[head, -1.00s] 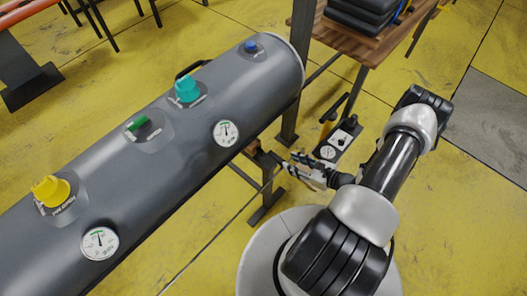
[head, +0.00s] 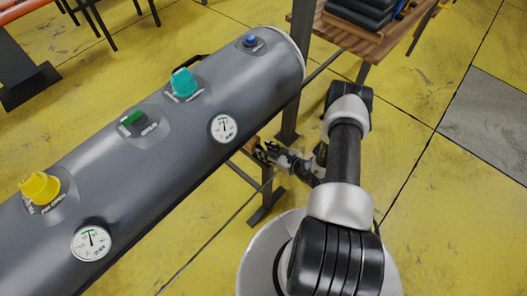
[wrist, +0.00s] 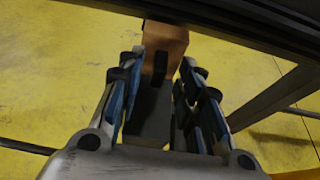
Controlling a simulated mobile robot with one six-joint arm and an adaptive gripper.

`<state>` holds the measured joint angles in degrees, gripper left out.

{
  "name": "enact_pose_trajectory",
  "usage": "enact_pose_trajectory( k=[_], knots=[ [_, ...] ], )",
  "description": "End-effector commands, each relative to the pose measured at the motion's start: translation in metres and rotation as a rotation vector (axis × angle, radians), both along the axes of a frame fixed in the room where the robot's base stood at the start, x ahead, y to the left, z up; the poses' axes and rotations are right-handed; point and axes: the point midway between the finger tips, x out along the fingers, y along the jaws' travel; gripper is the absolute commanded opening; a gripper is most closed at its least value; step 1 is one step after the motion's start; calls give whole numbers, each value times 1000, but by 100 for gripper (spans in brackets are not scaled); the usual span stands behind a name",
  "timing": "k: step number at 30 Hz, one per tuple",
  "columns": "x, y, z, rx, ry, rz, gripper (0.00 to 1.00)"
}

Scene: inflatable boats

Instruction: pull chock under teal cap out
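The teal cap (head: 183,83) sits on top of the long grey inflatable tube (head: 125,150) in the head view. An orange-brown chock (wrist: 166,38) shows below the tube's underside in the wrist view, with a dark upright piece and a grey part on its near side. In the head view only a small brown bit of it (head: 250,145) shows beside the tube's lower edge. My gripper (wrist: 160,72) is open, its blue-padded fingers on either side of the chock's near part. Gaps show between the fingers and that part. The chock's far end is hidden.
A yellow cap (head: 39,188), a green valve (head: 132,118), a blue cap (head: 250,41) and two gauges are on the tube. Dark stand legs (head: 267,190) stand close to my gripper. A wooden table (head: 360,42) with stacked dark items is behind. Yellow floor lies open to the right.

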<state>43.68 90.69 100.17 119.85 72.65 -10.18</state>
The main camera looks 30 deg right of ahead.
Motion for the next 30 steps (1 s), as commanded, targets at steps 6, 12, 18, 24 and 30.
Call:
enact_pose_trajectory(
  k=[6,12,18,24,30],
  knots=[
    [16,6,-8,0,0,1,33],
    [18,7,-8,0,0,0,33],
    [18,6,-8,0,0,0,27],
    [17,6,-8,0,0,0,13],
    [17,6,-8,0,0,0,0]
  ],
)
